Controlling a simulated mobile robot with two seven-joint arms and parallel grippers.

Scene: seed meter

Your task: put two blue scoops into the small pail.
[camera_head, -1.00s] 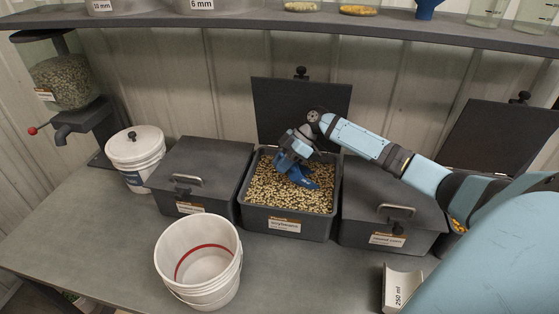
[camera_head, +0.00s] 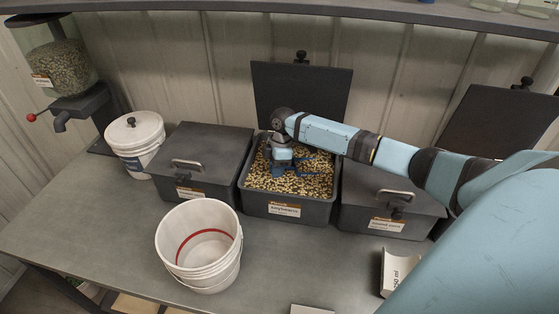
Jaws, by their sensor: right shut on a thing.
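My right gripper (camera_head: 283,164) is shut on a blue scoop (camera_head: 281,172), low in the open middle bin (camera_head: 288,207) of pale beans. Only a little of the scoop shows, at the bean surface beneath the gripper; how full it is cannot be told. The small pail (camera_head: 169,250) is white and open, with a red line around its inside. It stands upright on the bench in front of the bins, left of the gripper. No contents show in it. My left gripper is not in view.
Closed dark bins (camera_head: 203,150) (camera_head: 385,196) flank the open bin, whose raised lid (camera_head: 302,103) stands behind it. A lidded white bucket (camera_head: 135,143) stands at left. A white 250 ml piece (camera_head: 392,274) lies at front right. The bench (camera_head: 290,270) right of the pail is clear.

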